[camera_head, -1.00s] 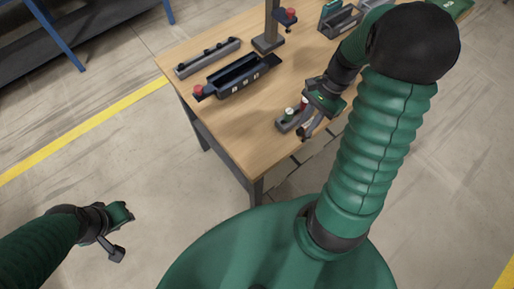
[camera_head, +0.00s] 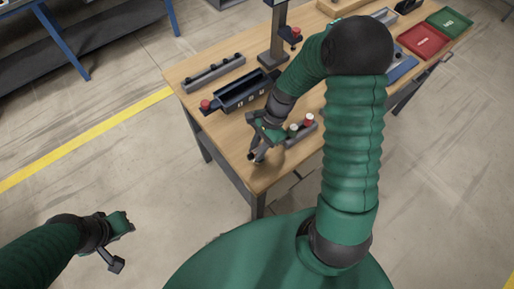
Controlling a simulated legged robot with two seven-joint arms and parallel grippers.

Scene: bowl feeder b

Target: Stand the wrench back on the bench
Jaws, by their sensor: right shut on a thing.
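My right gripper (camera_head: 256,153) is over the near left part of the wooden bench (camera_head: 222,127), close to its front corner. It is shut on a small dark thing, which I take to be the wrench; its shape is mostly hidden by the fingers, and I cannot tell whether it touches the bench top. My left gripper (camera_head: 117,247) hangs over the bare floor at the lower left, away from the bench. Its jaw opening is not clear.
A dark blue tray (camera_head: 238,95), a grey rail (camera_head: 213,72) and a dark post (camera_head: 273,38) stand behind. Red (camera_head: 423,40) and green (camera_head: 450,20) bins are far right.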

